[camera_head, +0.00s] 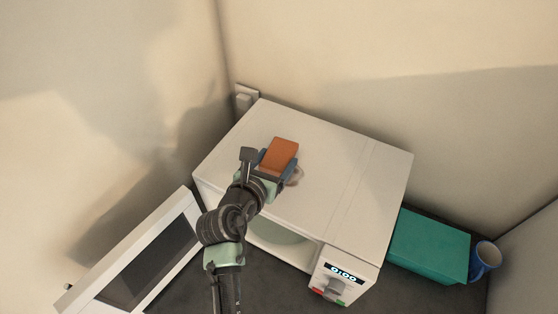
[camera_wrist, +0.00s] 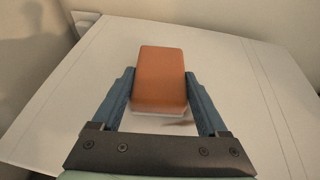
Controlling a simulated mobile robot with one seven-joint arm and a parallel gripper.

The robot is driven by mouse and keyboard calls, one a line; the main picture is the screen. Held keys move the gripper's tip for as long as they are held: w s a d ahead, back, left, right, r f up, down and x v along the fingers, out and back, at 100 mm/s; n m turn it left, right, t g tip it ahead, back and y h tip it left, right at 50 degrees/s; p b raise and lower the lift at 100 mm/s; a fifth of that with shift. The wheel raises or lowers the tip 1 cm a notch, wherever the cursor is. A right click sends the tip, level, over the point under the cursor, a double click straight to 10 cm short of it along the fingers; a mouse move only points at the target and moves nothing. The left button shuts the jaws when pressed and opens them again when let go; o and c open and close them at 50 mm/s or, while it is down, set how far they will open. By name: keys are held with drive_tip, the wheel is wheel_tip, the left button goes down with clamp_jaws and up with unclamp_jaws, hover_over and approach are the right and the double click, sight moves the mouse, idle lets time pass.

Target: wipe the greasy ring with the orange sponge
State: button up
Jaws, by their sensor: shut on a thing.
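The orange sponge (camera_head: 281,153) is held in my gripper (camera_head: 276,168) over the top of the white microwave (camera_head: 345,170). In the wrist view the sponge (camera_wrist: 160,78) sits between the two blue fingers of my gripper (camera_wrist: 160,98), which are shut on its sides. A faint brownish ring mark (camera_head: 296,176) shows on the microwave top just right of the gripper. Part of it is hidden behind the gripper and sponge. In the wrist view a small dark smudge (camera_wrist: 180,123) shows just below the sponge. I cannot tell whether the sponge touches the top.
The microwave door (camera_head: 150,255) hangs open at the left. A green box (camera_head: 428,245) and a blue mug (camera_head: 485,260) stand on the dark counter at the right. A wall socket with a plug (camera_head: 244,99) is behind the microwave. The right part of its top is clear.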

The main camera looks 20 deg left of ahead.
drive_tip(key=shift+a+f, duration=0.1)
drive_tip(key=shift+a, duration=0.05)
drive_tip(key=shift+w+a, duration=0.15)
drive_tip(key=shift+a, duration=0.55)
drive_tip(key=shift+d, duration=0.1)
drive_tip(key=shift+s+d+p, duration=0.2)
drive_tip(key=shift+d+p, duration=0.55)
drive_tip(key=shift+p, duration=0.05)
drive_tip(key=shift+d, duration=0.1)
drive_tip(key=shift+s+d+p, duration=0.15)
drive_tip(key=shift+d+p, duration=0.55)
drive_tip(key=shift+p, duration=0.1)
